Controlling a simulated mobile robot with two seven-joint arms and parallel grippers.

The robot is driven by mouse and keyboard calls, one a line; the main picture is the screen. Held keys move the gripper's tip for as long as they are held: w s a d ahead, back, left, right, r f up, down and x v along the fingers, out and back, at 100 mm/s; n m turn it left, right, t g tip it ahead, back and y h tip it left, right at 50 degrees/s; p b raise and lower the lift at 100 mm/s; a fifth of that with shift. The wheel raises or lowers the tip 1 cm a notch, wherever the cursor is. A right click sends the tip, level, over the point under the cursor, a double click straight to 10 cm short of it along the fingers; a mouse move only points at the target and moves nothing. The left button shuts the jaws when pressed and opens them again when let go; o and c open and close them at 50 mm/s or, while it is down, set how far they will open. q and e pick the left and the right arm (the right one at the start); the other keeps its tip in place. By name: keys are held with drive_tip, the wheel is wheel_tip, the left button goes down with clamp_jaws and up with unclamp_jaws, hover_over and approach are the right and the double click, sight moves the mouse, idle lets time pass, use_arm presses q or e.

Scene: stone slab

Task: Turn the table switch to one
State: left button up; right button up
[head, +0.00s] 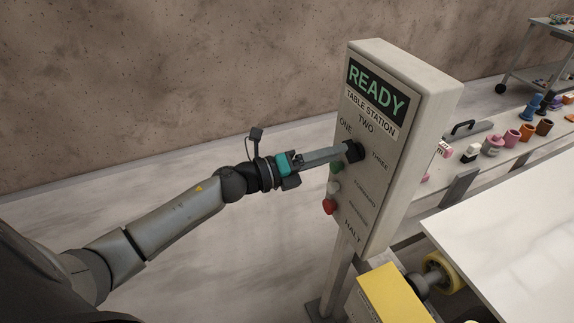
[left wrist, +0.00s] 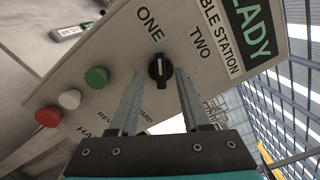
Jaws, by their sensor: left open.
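The table switch is a black rotary knob (head: 354,151) on the front of a pale control box (head: 372,222). Around it are the labels ONE, TWO and THREE. My left gripper (head: 343,153) reaches in from the left with its fingertips at the knob. In the left wrist view the knob (left wrist: 160,69) shows between the tips of my open left gripper (left wrist: 160,76), one finger on each side. I cannot tell whether the fingers touch it. A white mark on the knob runs upright in that view, roughly in line with ONE. My right gripper is not in view.
Green (left wrist: 96,77), white (left wrist: 69,99) and red (left wrist: 47,116) buttons sit below the knob on the same panel. A bench with several coloured items stands behind. Floor left of the box is clear.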

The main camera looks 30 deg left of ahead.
use_arm(q)
drive_tip(key=b+v, duration=0.1)
drive_tip(key=v, duration=1.2)
drive_tip(key=shift+b, duration=0.35)
